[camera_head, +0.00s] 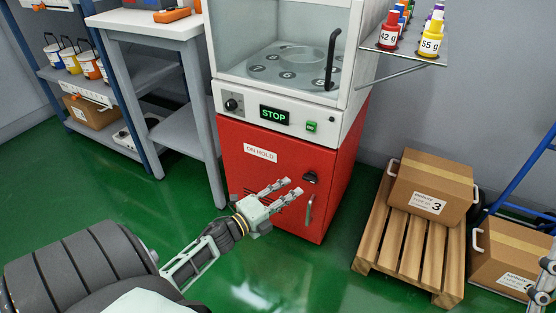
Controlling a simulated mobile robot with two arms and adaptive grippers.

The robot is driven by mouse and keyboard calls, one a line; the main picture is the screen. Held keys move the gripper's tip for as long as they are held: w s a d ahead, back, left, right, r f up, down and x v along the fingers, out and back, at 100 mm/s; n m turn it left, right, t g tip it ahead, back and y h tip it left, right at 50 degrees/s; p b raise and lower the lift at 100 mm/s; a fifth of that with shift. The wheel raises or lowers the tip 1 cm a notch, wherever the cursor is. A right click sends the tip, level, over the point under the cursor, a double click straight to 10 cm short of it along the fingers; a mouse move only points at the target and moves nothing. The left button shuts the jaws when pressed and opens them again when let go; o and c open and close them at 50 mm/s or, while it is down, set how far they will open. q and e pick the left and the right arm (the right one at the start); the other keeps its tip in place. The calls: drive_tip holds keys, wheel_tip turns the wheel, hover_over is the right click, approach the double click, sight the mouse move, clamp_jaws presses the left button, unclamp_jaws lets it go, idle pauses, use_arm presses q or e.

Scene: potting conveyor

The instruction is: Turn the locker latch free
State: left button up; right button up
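The red locker (262,205) is the lower cabinet under a white machine, with its door closed. A small dark latch (311,178) sits near the top right of the door, above a grey vertical handle (309,209). My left gripper (291,187) is in front of the door, its fingers apart and empty, pointing toward the latch from the left. It appears short of the latch; contact is not visible. My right gripper (545,279) is only partly in view at the lower right edge, and its opening is unclear.
The machine's display (274,115) reads "STOP". A wooden pallet (407,246) with a cardboard box (433,187) stands right of the locker. A grey table (146,22) stands left. Green floor in front is clear.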

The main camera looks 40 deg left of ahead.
use_arm(q)
drive_tip(key=shift+s+a, duration=0.15)
drive_tip(key=shift+s, duration=0.95)
drive_tip(key=shift+s+a, duration=0.15)
drive_tip(key=shift+s, duration=0.95)
